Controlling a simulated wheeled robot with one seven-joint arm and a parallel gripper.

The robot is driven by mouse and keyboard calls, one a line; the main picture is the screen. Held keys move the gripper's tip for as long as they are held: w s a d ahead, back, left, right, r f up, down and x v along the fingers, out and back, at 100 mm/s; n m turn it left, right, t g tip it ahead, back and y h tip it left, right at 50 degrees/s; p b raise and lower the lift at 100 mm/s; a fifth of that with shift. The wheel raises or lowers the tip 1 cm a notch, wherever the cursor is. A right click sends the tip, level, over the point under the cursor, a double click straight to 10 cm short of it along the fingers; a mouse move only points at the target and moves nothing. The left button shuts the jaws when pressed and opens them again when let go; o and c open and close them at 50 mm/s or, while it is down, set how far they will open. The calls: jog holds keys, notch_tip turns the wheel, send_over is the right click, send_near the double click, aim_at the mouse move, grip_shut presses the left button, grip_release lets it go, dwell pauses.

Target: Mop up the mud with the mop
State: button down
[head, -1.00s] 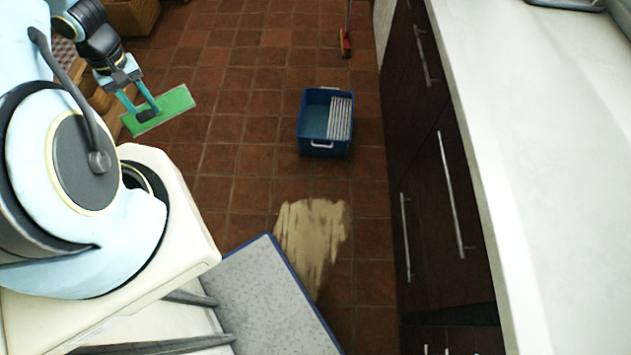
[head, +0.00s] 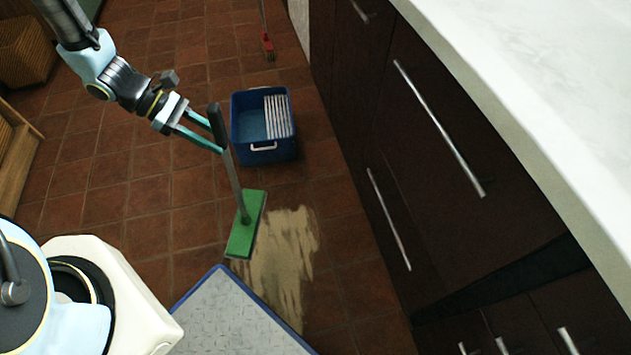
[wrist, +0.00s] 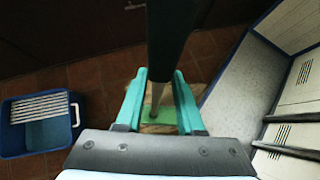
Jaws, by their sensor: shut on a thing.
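The mop has a dark grip, a grey shaft (head: 235,181) and a flat green head (head: 246,224). My gripper (head: 221,143) is shut on the mop's handle just below its dark top. The mop stands tilted slightly, its head at the left edge of the mud; I cannot tell whether it touches the floor. The mud (head: 283,262) is a pale tan streaked patch on the tiles. In the wrist view the dark handle (wrist: 168,50) runs between the fingers, and the green head (wrist: 158,116) and some mud show below, mostly hidden.
A blue bucket (head: 239,143) with a white slatted wringer stands behind the mud. A grey mat (head: 235,315) with a blue edge lies just in front. Dark cabinets (head: 400,130) with bar handles close off the right. A red brush (head: 268,46) stands at the back. Open tiles lie left.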

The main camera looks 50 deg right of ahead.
jog(key=s+d+f+n+g+h+b, duration=0.2)
jog(key=s+d+f+n+h+b, duration=0.2)
jog(key=s+d+f+h+b, duration=0.5)
jog(key=s+d+f+b, duration=0.8)
jog(key=f+b, duration=0.1)
jog(key=b, duration=1)
jog(key=shift+d+f+g, duration=0.25)
jog(key=shift+f+g, duration=0.05)
jog(key=shift+w+f, duration=0.1)
jog(key=shift+f, duration=0.2)
